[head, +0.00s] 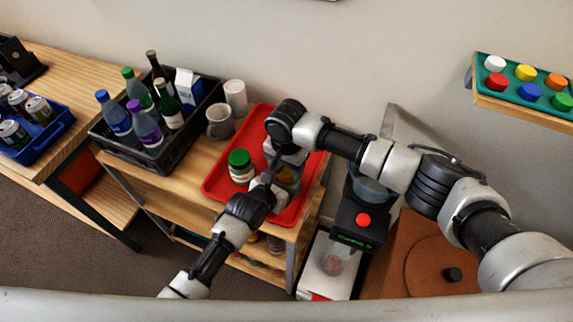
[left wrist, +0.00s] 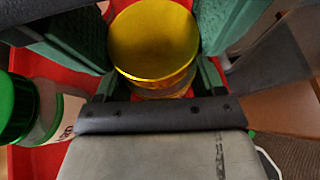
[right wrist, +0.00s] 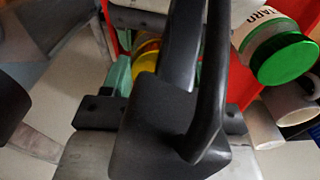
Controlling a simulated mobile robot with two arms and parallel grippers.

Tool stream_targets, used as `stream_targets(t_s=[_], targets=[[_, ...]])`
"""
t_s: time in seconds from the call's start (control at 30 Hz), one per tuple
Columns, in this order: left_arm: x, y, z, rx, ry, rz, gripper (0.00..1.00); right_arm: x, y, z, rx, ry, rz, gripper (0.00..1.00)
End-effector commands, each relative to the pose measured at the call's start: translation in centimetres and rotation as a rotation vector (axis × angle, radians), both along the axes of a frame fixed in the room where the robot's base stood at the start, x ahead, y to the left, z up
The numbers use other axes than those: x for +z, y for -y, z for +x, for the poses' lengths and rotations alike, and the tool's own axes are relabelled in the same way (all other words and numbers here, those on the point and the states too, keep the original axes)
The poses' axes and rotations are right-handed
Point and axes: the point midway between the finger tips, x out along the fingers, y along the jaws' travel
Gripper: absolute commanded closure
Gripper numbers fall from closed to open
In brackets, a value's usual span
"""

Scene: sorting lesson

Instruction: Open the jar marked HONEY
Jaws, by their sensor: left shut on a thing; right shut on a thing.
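A jar with a yellow lid (left wrist: 153,40) stands on the red tray (head: 212,185), partly hidden by my grippers in the head view (head: 288,174). Its label is not readable, so I cannot confirm HONEY. My left gripper (head: 272,182) is shut on the jar's body from the near side; its green fingers flank the jar in the left wrist view. My right gripper (head: 287,160) comes from the far side and is shut at the yellow lid (right wrist: 146,56); its exact contact is hidden. A green-lidded jar (head: 240,167) with a white label stands just left.
White cups (head: 220,122) and a black crate (head: 104,135) of bottles and a milk carton stand left of the tray. A blue tray of cans (head: 51,134) is farther left. The tray's front left is clear.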

Motion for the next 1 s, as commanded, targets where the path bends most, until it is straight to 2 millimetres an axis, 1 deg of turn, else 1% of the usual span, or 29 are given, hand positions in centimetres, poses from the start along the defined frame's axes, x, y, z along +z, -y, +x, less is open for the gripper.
stream_targets(t_s=[0.07, 0.1, 0.23, 0.53, 0.8, 0.9, 0.93, 1.0], targets=[[-0.1, -0.1, 0.0, 0.0, -0.002, 0.001, 0.97, 0.0, 0.0, 0.0, -0.001, 0.0, -0.001, 0.69], [-0.1, -0.1, 0.0, 0.0, -0.002, 0.001, 0.97, 0.0, 0.0, 0.0, -0.002, 0.0, -0.001, 0.36], [-0.1, -0.1, 0.0, 0.0, -0.002, 0.001, 0.97, 0.0, 0.0, 0.0, -0.002, 0.0, -0.001, 0.16], [-0.1, 0.0, 0.0, 0.0, -0.002, 0.001, 0.97, 0.2, 0.0, 0.0, -0.003, 0.0, 0.0, 0.15], [-0.1, 0.0, 0.0, 0.0, -0.002, 0.001, 0.97, 3.6, 0.0, 0.1, -0.004, 0.002, 0.001, 0.15], [-0.1, 0.0, 0.0, 0.0, -0.002, 0.001, 0.97, 4.4, 0.0, 0.1, -0.004, 0.001, 0.0, 0.15], [-0.1, 0.0, 0.0, 0.0, -0.002, 0.001, 0.97, 4.5, 0.0, 0.0, -0.004, 0.001, 0.0, 0.18], [-0.1, 0.0, 0.0, 0.0, -0.002, 0.001, 0.97, 4.7, 0.0, 0.1, -0.015, 0.001, 0.0, 0.19]])
